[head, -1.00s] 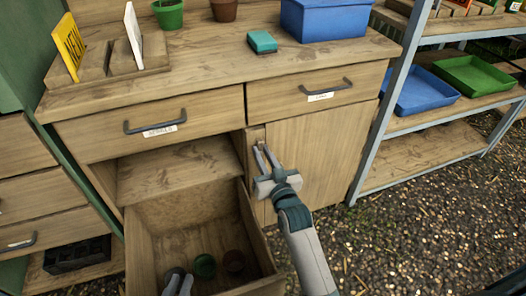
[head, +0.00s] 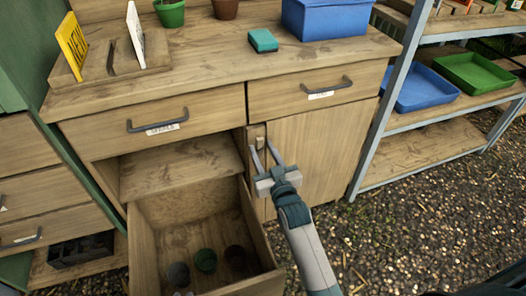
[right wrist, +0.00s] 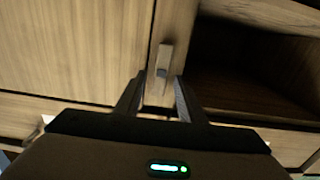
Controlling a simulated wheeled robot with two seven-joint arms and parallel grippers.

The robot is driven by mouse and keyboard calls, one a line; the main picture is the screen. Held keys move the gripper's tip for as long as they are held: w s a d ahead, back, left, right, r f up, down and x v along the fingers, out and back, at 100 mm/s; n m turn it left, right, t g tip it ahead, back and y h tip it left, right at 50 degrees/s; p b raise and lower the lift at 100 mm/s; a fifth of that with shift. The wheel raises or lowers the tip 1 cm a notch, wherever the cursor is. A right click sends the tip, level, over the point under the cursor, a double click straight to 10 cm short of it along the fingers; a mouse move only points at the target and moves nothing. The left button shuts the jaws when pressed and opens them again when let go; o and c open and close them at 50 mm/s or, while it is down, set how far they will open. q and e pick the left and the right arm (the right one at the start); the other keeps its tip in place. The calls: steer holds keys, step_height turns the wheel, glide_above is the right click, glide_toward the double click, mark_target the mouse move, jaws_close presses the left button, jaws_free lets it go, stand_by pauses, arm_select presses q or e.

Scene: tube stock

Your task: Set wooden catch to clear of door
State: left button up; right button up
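The wooden catch (head: 260,143) is a small wooden bar on the narrow post left of the cabinet door (head: 322,150). In the right wrist view the catch (right wrist: 165,58) lies lengthwise along the post, apparently beside the door edge and not across it. My right gripper (head: 262,150) is open in front of the post. In the right wrist view its two fingertips (right wrist: 161,82) stand apart, one on each side of the catch's near end, with nothing held. Contact cannot be told.
An open lower drawer (head: 142,240) with several small pots juts out left of the post. Two closed drawers with dark handles (head: 157,125) sit above. A metal shelf rack (head: 375,130) stands to the right. The gravel floor before the door is clear.

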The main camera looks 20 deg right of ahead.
steer(key=shift+s, duration=0.1)
